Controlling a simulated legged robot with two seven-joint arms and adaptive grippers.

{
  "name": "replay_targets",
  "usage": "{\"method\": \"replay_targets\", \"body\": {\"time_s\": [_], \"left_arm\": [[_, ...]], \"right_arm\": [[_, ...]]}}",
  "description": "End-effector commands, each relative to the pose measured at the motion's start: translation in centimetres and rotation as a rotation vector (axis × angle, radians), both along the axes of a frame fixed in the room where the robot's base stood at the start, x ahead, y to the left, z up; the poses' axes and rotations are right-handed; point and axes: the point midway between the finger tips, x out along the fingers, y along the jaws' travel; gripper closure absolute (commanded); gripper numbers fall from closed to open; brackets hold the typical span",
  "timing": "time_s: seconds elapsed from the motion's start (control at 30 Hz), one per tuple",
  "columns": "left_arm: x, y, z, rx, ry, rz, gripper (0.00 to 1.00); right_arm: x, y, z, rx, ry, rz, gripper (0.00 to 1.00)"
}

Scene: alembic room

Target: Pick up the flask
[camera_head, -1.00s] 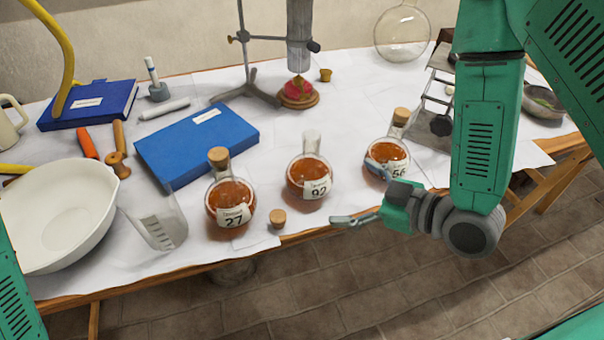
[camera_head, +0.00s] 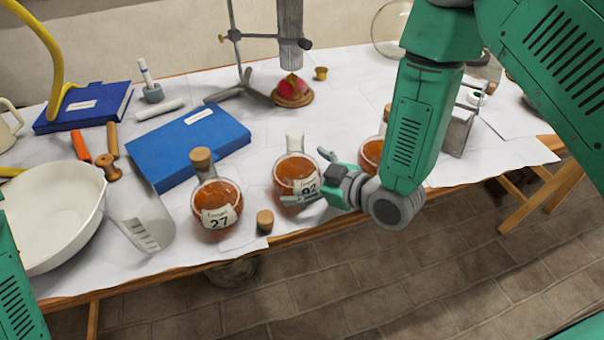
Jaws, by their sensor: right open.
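Three round flasks of amber liquid stand on the white-covered table. The flask labelled 92 (camera_head: 292,172) is in the middle and has no cork. The flask labelled 27 (camera_head: 215,206), with a cork, is to its left. The third flask (camera_head: 371,154) is mostly hidden behind my right arm. My right gripper (camera_head: 305,177) is open at the right side of flask 92. One finger shows in front of the flask by its label and the other at its right; I cannot tell whether they touch it. Of my left arm, only a green part shows at the left edge.
A loose cork (camera_head: 265,220) lies near the table's front edge, between flasks 27 and 92. A glass beaker (camera_head: 145,225) and a white bowl (camera_head: 50,215) stand at the left. A blue book (camera_head: 190,146) lies behind flask 27. A metal stand (camera_head: 238,60) is at the back.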

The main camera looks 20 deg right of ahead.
Motion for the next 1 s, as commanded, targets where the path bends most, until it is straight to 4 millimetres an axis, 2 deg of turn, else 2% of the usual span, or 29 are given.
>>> {"method": "replay_targets", "body": {"time_s": [0.13, 0.17, 0.2, 0.33, 0.73, 1.0], "left_arm": [[0.0, 0.0, 0.0, 0.0, 0.0, 0.001, 0.5], [0.0, 0.0, 0.0, 0.001, 0.0, 0.001, 0.5], [0.0, 0.1, 0.0, 0.001, 0.0, 0.001, 0.5], [0.0, 0.1, 0.0, 0.001, 0.0, 0.002, 0.5], [0.0, 0.1, 0.0, 0.001, 0.0, 0.001, 0.5], [0.0, 0.0, 0.3, 0.001, 0.001, 0.001, 0.5]], "right_arm": [[0.0, 0.3, -0.3, -0.015, 0.008, -0.004, 0.0], [0.0, 0.4, -0.3, -0.016, 0.008, -0.004, 0.07], [0.0, 0.5, -0.3, -0.017, 0.008, -0.003, 0.21], [-0.1, 0.7, -0.2, -0.016, 0.008, -0.002, 0.67], [0.0, 0.0, 0.1, -0.006, 0.001, -0.003, 0.68], [0.0, 0.5, 1.6, -0.012, -0.001, -0.002, 0.68]]}}
